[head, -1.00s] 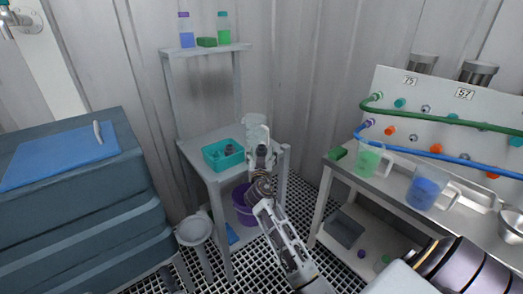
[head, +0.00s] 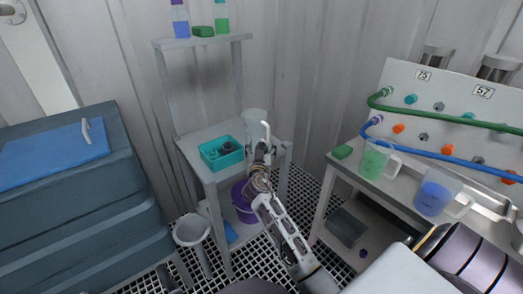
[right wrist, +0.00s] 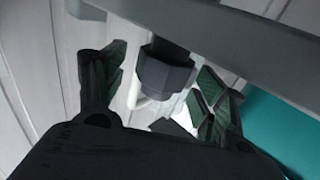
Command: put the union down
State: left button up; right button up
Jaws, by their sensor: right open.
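My right gripper (head: 262,150) is over the right side of the small grey table (head: 207,178), beside the teal tray (head: 236,158). In the right wrist view its fingers (right wrist: 160,82) stand apart. A dark grey part with a ribbed collar, which looks like the union (right wrist: 166,78), shows between them, with gaps on both sides. I cannot tell what it rests on. In the head view the gripper hides this spot. Small dark fittings (head: 227,148) lie in the tray. My left gripper is not in view.
A clear jug (head: 255,120) stands behind the gripper. Shelf bottles (head: 221,17) are above. A purple bucket (head: 243,205) is under the table. The right bench holds a green-filled jug (head: 372,163) and a blue-filled jug (head: 433,195). A blue-lidded chest (head: 55,160) is at left.

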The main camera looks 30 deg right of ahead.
aim_at(261, 145)
jog(key=c, duration=1.1)
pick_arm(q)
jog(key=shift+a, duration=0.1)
pick_arm(e)
jog(key=shift+r, duration=0.1)
jog(key=shift+r, duration=0.5)
pick_arm(q)
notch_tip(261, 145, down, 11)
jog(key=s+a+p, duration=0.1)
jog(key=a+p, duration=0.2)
jog(key=p, duration=0.1)
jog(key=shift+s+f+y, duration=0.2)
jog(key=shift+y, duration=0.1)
pick_arm(e)
jog(key=shift+r, duration=8.4)
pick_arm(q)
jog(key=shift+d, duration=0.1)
